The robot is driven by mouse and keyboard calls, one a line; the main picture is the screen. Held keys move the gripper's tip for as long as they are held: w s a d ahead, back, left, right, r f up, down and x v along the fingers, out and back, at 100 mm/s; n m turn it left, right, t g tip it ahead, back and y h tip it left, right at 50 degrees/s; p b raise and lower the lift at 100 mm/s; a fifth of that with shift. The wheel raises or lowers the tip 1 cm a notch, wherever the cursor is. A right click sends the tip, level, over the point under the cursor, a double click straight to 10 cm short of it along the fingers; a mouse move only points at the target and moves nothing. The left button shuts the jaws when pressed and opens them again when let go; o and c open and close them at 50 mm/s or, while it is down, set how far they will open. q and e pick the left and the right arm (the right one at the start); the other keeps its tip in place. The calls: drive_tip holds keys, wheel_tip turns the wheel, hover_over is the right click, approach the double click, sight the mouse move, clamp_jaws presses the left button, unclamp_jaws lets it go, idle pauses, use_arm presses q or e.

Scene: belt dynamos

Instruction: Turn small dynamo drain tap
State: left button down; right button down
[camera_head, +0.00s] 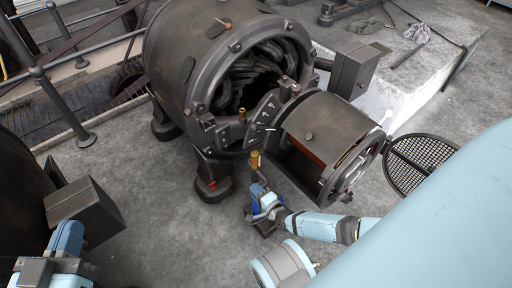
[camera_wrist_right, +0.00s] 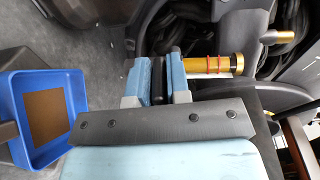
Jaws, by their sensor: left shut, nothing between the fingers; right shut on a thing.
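A brass tap (camera_head: 255,160) hangs at the lower front of the dark dynamo (camera_head: 190,65), whose round end is open on coiled windings. In the right wrist view the brass tap (camera_wrist_right: 215,65) has red rings and lies beside the fingers. My right gripper (camera_head: 264,196) is below the tap in the head view. In the right wrist view my right gripper (camera_wrist_right: 157,82) is shut on a narrow dark piece next to the tap, probably its lever; the fingers partly hide it. My left gripper (camera_head: 66,238) is at the lower left, shut and empty, away from the tap.
A blue square tray (camera_wrist_right: 72,105) with a brown inside is near my right gripper. A smaller cylindrical housing (camera_head: 325,125) juts out right of the tap. A dark box (camera_head: 85,208) is close to my left gripper. A round floor grate (camera_head: 420,160) lies right. Concrete floor is clear around (camera_head: 170,230).

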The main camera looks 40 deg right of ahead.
drive_tip(key=shift+r+g+p, duration=0.4)
drive_tip(key=shift+g+p, duration=0.3)
drive_tip(key=shift+p, duration=0.55)
drive_tip(key=shift+g+p, duration=0.4)
drive_tip(key=shift+p, duration=0.25)
drive_tip(key=g+p, duration=0.2)
drive_tip(key=p, duration=0.1)
drive_tip(key=shift+f+h, duration=0.2)
drive_tip(key=shift+h, duration=0.1)
use_arm(q)
wheel_tip(320, 180, up, 6)
drive_tip(key=s+n+t, duration=0.1)
drive_tip(key=s+n, duration=0.1)
drive_tip(key=n, duration=0.1)
drive_tip(key=shift+s+d+r+p, duration=0.15)
drive_tip(key=shift+d+r+p, duration=0.05)
drive_tip(key=shift+d+p, duration=0.2)
use_arm(e)
drive_tip(key=shift+f, duration=0.2)
drive_tip(key=c, duration=1.1)
unclamp_jaws()
drive_tip(key=shift+s, duration=0.1)
